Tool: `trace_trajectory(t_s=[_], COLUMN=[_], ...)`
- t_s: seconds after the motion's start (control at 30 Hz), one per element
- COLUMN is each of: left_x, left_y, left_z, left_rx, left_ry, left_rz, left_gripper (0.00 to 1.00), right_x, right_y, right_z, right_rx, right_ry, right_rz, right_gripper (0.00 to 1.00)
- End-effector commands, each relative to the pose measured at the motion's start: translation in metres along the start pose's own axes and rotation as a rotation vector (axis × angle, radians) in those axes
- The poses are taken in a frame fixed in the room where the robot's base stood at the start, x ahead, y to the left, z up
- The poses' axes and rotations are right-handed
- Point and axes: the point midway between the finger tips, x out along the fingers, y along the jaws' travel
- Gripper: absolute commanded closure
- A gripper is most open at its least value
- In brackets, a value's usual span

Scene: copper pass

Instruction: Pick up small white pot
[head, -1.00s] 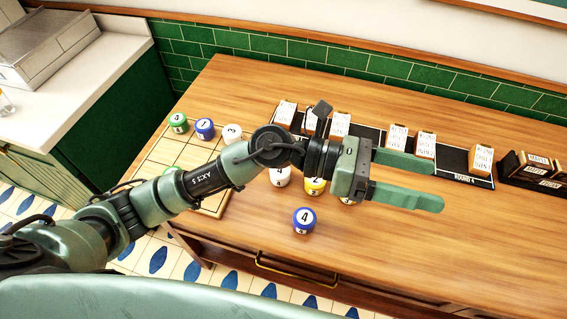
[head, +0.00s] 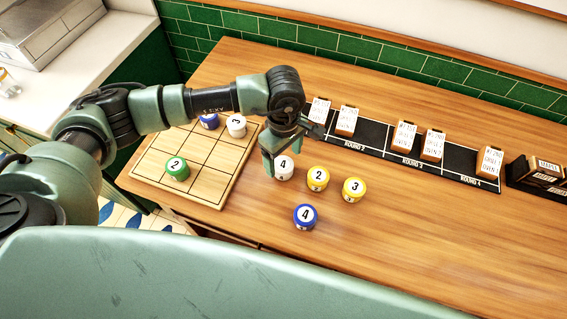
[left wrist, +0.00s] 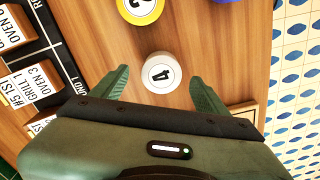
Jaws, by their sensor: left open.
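A white pot marked 4 (head: 283,168) stands upright on the wooden table, just right of the grid board. My left gripper (head: 284,152) points down at it and partly covers it in the head view. In the left wrist view the white pot (left wrist: 162,73) shows its top between the open fingertips (left wrist: 159,79), with a gap on each side. Nothing is held. Another white pot, marked 3 (head: 236,125), stands on the board. My right gripper is not in view.
Yellow pots 2 (head: 317,179) and 3 (head: 354,190) and a blue pot 4 (head: 305,217) stand to the right. The grid board (head: 206,181) holds a green pot (head: 177,169) and a blue pot (head: 209,121). A black card strip (head: 375,132) lies behind.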

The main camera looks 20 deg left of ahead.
Motion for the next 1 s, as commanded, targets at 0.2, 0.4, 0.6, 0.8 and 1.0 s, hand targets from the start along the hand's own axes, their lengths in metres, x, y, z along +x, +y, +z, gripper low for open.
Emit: trace_trajectory(t_s=[0.2, 0.4, 0.6, 0.8, 1.0], left_x=[0.026, 0.032, 0.032, 0.031, 0.030], left_y=[-0.003, -0.002, -0.002, -0.002, -0.002], left_z=[0.001, 0.001, 0.001, 0.001, 0.001], left_rx=[-0.001, 0.000, -0.001, -0.001, -0.001], left_ry=[-0.002, -0.002, -0.002, -0.003, -0.002], left_rz=[-0.003, 0.000, 0.000, 0.000, 0.001], left_gripper=[0.25, 0.25, 0.59, 0.98, 0.98], right_x=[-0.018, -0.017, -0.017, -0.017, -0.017], right_y=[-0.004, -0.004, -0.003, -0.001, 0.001], right_z=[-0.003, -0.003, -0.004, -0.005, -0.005], right_rx=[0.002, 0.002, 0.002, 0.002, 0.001], right_ry=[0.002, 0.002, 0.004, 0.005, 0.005], right_rz=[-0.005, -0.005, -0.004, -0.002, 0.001], right_gripper=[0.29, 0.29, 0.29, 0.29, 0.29])
